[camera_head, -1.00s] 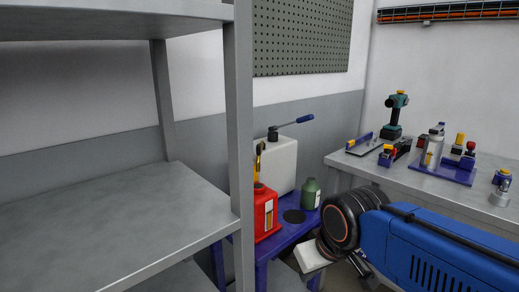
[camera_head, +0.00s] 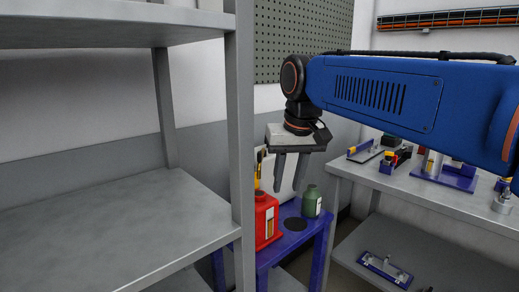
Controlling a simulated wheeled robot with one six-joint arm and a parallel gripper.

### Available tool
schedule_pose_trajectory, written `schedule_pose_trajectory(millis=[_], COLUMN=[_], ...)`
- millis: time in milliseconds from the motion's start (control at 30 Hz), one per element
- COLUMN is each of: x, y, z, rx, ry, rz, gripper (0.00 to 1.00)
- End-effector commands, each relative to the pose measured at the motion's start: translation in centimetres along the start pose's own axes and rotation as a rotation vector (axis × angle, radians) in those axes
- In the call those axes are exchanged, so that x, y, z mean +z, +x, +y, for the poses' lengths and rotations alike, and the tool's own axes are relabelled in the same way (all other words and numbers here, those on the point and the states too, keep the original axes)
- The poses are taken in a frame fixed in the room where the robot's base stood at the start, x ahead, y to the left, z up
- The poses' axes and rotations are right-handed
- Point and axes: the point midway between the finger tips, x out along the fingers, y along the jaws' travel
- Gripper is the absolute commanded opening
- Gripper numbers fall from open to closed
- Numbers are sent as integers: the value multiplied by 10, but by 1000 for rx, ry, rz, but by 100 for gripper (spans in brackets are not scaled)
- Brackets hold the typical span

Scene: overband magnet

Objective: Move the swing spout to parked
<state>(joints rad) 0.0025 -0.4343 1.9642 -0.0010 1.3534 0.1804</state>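My gripper (camera_head: 288,188) points down with its two fingers apart and nothing visible between them. It appears in front of the white container (camera_head: 290,200) on the blue stand, and hides most of it. The arm with a blue handle on top of that container, perhaps the swing spout, is hidden behind my gripper and wrist. A red can (camera_head: 266,217) with a yellow spout (camera_head: 258,168) stands in front of the container. I cannot tell for certain which part is the swing spout, or how far my gripper is from the container.
A green bottle (camera_head: 312,201) and a dark round disc (camera_head: 293,223) are on the blue stand (camera_head: 306,238). A grey shelf post (camera_head: 241,150) rises close on the left. A grey workbench (camera_head: 420,188) with several tools is on the right.

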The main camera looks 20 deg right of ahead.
Motion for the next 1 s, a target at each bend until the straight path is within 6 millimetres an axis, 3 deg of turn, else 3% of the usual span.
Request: schedule_pose_trajectory(millis=[33, 300, 600, 800, 1000], x=[-18, -96, -173, -213, -232], y=[-11, -65, -109, -127, -136], z=[-3, -16, -29, -35, -38], rx=[2, 21, 49, 69, 82], ry=[16, 106, 207, 267, 302], rz=[-13, -87, -168, -215, -240], gripper=[30, 30, 30, 30, 30])
